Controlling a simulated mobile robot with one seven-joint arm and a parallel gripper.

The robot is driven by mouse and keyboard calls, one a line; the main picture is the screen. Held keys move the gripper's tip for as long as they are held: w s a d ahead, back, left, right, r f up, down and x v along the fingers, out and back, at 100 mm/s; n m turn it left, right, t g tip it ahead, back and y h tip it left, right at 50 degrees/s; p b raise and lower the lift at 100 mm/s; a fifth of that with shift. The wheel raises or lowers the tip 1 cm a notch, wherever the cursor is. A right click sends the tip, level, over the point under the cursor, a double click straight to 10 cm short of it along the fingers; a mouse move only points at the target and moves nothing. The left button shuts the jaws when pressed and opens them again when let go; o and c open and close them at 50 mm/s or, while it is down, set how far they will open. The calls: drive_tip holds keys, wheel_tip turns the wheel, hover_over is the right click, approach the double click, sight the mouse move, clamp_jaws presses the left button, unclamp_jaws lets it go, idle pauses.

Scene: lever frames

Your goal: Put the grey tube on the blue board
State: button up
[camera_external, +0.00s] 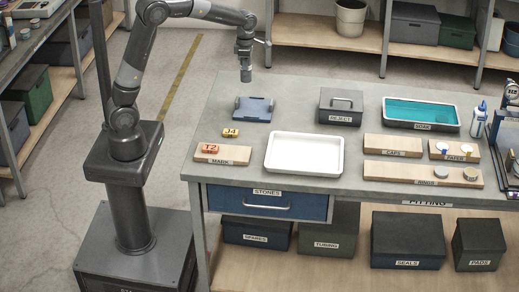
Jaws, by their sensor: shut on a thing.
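My gripper (245,66) hangs pointing down above the back left part of the bench. It is shut on a small dark grey piece, which looks like the grey tube (246,76); at this size its outline merges with the fingers. The blue board (252,110) lies flat on the bench below and slightly nearer the camera. The held piece is above the board's back edge, apart from it. Small fittings on the board are too small to make out.
A white tray (304,170) lies at the bench's front middle. Yellow and orange tags (230,132) sit near a wooden MARK block (238,156) at front left. A grey REJECT box (341,119) stands right of the board. A teal SOAK tray (458,115) and wooden blocks (392,140) fill the right.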

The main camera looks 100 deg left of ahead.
drive_tip(key=w+d+r, duration=0.1)
drive_tip(key=w+d, duration=0.2)
drive_tip(key=d, duration=1.2)
hover_over(255, 112)
drive_tip(key=shift+f, duration=5.25)
drive_tip(key=shift+f, duration=0.1)
drive_tip(key=o, duration=1.1)
drive_tip(key=shift+o, duration=0.2)
